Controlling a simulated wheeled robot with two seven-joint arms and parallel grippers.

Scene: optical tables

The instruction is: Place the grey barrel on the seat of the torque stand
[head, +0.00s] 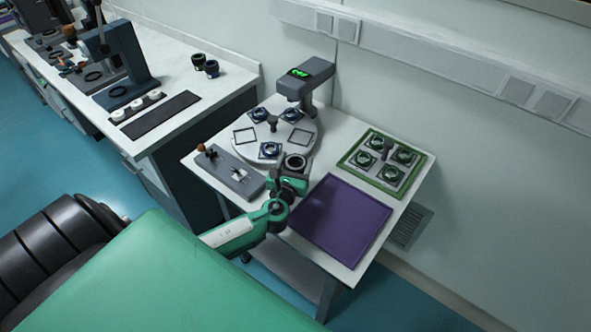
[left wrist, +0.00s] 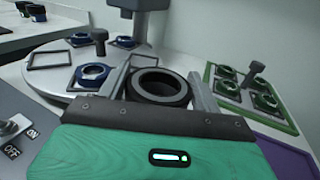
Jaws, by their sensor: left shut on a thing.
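The grey barrel (head: 296,162), a short dark ring with a lighter grey rim and open bore, is held upright in my left gripper (head: 292,172). In the left wrist view the barrel (left wrist: 158,84) sits between the two fingers of the left gripper (left wrist: 161,90), which are shut on it. It is in front of the round turntable. A dark blue-grey column stand (head: 130,52) with a flat base stands on the left bench; it may be the torque stand, but I cannot tell surely. My right gripper is not in view.
The white turntable (head: 240,152) carries blue ring parts and square frames, with a display unit (head: 306,78) behind. A switch box (head: 230,172) is left of the gripper. A purple mat (head: 342,220) is bare. A green-rimmed tray (head: 385,163) holds several ringed parts.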

